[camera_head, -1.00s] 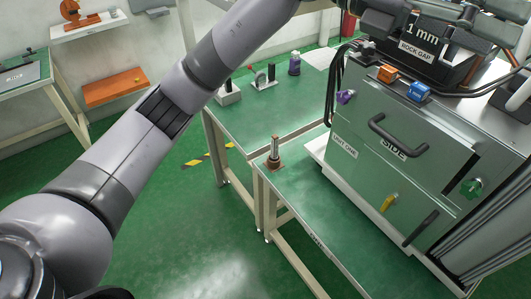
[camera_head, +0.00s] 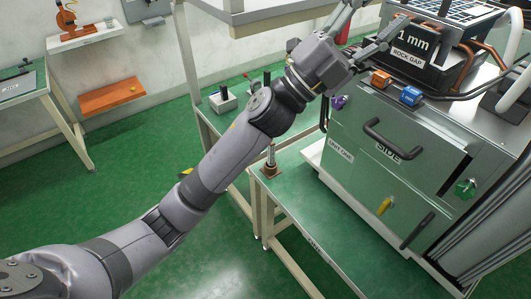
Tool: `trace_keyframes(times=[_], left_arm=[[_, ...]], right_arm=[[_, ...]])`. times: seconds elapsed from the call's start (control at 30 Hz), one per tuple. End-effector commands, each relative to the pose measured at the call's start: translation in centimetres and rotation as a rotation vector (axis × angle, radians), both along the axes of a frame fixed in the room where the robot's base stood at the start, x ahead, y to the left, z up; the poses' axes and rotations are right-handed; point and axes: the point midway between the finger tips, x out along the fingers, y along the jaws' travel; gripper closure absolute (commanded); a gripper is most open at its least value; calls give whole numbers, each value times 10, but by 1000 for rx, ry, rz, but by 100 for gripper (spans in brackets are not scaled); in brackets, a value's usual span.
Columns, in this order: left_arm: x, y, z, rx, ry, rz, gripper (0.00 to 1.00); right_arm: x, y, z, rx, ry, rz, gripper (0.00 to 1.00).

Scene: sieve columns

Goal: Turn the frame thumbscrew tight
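My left gripper (camera_head: 376,16) is at the top of the picture, its two fingers spread apart with nothing visible between them. It is at the upper left of the metal unit, close to the black box (camera_head: 424,58) marked "1 mm" and "ROCK GAP". A green knob (camera_head: 465,188) is on the right of the unit's front. I cannot tell which knob, if either, is the frame thumbscrew. My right gripper is not in view.
Orange (camera_head: 380,79) and blue (camera_head: 410,96) blocks sit on the unit's top edge. A metal post (camera_head: 271,158) stands on the green bench (camera_head: 300,198). Open floor lies left.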

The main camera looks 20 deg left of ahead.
Motion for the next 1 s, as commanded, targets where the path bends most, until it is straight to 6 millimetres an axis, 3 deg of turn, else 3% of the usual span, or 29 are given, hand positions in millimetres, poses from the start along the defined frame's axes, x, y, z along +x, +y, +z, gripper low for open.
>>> trace_keyframes(times=[0.53, 1.0], left_arm=[[39, 65, -81, -218, 406, 164, 50], [48, 109, -163, -333, 716, 288, 50]], right_arm=[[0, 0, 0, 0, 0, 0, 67], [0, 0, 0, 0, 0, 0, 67]])
